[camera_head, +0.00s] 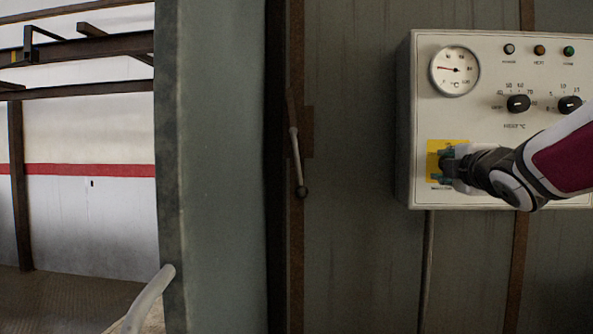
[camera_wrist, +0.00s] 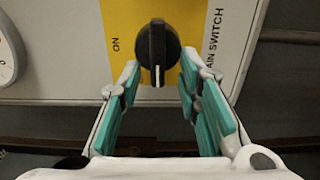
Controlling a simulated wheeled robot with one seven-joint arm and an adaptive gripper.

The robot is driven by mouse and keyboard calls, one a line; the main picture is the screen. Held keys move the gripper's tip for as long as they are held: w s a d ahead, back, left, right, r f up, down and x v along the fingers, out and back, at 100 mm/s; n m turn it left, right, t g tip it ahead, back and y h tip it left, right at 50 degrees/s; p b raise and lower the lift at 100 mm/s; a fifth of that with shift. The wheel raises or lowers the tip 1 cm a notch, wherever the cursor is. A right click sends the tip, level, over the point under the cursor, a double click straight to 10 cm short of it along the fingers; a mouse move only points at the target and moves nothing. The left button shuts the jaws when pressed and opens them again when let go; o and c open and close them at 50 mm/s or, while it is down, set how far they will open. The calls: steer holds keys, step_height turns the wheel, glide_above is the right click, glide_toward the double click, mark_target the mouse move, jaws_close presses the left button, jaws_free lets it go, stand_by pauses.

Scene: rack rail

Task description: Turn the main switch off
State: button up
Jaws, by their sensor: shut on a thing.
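The main switch is a black round knob (camera_wrist: 157,48) with a raised grip bar, on a yellow plate (camera_head: 433,147) low on the left of the control panel. In the wrist view the bar runs up and down the picture, its pale mark at the lower end. The word ON is printed left of the knob and the MAIN SWITCH label is on the right. My gripper (camera_wrist: 159,74) is shut on the knob, with a teal-padded finger on each side. In the head view my gripper (camera_head: 446,165) hides most of the knob.
The cream control panel (camera_head: 490,120) also carries a round gauge (camera_head: 454,70), small lamps and two black dials (camera_head: 518,103). A lever handle (camera_head: 297,160) is on the wall left of the panel. An open doorway is at far left, with a pale rail (camera_head: 145,300) in front.

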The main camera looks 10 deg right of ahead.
steer(key=shift+r, duration=0.35)
steer(key=o, duration=1.1)
steer(key=shift+d, duration=0.1)
steer(key=shift+o, duration=0.7)
steer(key=shift+f, duration=0.15)
steer(key=v, duration=1.2)
